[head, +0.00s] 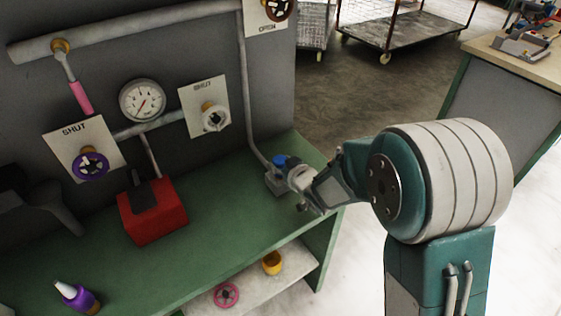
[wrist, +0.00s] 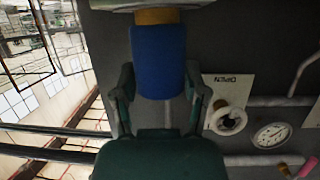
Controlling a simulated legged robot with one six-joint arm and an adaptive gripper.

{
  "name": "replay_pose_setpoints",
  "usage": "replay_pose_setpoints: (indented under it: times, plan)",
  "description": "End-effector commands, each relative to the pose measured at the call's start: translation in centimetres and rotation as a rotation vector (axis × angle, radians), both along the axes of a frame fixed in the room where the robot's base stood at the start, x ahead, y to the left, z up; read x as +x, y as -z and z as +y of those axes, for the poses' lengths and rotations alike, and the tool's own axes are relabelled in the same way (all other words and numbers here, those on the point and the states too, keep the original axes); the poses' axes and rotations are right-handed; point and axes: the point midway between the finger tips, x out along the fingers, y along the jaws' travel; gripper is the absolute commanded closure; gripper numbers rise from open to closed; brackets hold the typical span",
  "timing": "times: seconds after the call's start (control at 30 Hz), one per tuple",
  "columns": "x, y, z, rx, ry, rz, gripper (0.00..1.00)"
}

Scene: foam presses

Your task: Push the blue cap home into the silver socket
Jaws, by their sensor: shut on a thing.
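The blue cap (head: 280,160) is at the bench's right end in the head view, at the tip of my gripper (head: 294,180). In the wrist view the blue cap (wrist: 158,62) stands between my two dark green fingers, which are shut on it. A brass-coloured band (wrist: 158,16) shows at its far end, against a pale grey edge at the top of the picture. A small grey block (head: 274,184), seemingly the silver socket, sits on the bench just by the cap. My gripper partly covers it, and I cannot tell how deep the cap sits.
A red box (head: 152,210) with a dark lever stands left on the green bench (head: 215,225). A purple-and-white bottle (head: 77,296) is front left. A grey pipe (head: 246,110) runs down the panel behind the cap. Below are a pink wheel (head: 227,295) and yellow cup (head: 272,263).

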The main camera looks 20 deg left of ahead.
Motion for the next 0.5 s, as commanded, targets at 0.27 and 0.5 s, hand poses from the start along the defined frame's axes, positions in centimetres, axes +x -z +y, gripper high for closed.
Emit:
replay_pose_setpoints:
  times: [0.27, 0.5]
  plan:
    - [0.00, 0.53, 0.01, 0.001, 0.000, -0.001, 0.38]
    - [0.01, 0.51, 0.00, 0.001, 0.000, -0.001, 0.02]
